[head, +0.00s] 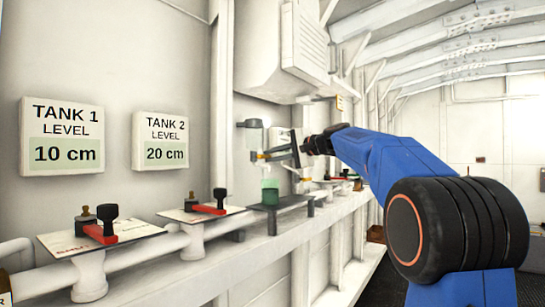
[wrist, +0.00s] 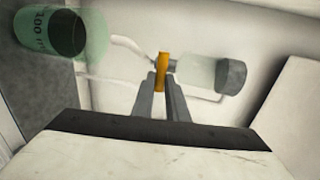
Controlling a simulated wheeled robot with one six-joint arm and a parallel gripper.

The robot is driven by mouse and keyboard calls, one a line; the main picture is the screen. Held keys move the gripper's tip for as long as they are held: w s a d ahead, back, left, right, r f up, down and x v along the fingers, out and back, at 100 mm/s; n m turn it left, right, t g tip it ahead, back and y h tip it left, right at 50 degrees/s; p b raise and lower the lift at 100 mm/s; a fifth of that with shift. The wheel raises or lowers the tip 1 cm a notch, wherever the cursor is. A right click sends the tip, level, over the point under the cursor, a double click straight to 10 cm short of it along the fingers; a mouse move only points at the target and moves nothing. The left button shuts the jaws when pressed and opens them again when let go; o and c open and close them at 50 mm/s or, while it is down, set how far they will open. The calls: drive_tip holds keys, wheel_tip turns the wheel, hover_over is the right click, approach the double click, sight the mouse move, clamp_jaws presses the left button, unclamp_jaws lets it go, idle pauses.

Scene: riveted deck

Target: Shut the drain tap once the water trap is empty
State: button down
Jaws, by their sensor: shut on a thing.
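The water trap (head: 252,137) is a clear bowl with a grey cap on the wall; it also shows in the wrist view (wrist: 198,73). I see no clear water line in it. The drain tap's yellow handle (wrist: 163,65) is at the trap's outlet end, lying crosswise to the trap's axis. My gripper (wrist: 162,82) is shut on this handle, with its grey fingers on either side. In the head view my gripper (head: 272,155) reaches in from the right. A green see-through cup (head: 270,192) stands below the tap, its lower part darker; markings show in the wrist view (wrist: 66,35).
Signs read TANK 1 LEVEL 10 cm (head: 62,136) and TANK 2 LEVEL 20 cm (head: 160,142). Two red-handled valves (head: 101,232) (head: 209,208) sit on the pipe at left. A grey shelf (head: 283,203) carries the cup. A white box (head: 282,55) hangs above.

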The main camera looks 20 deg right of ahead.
drive_tip(key=shift+d, duration=0.1)
idle(0.3)
drive_tip(key=c, duration=1.7)
unclamp_jaws()
drive_tip(key=shift+c, duration=0.2)
drive_tip(key=v, duration=1.7)
drive_tip(key=shift+d, duration=0.2)
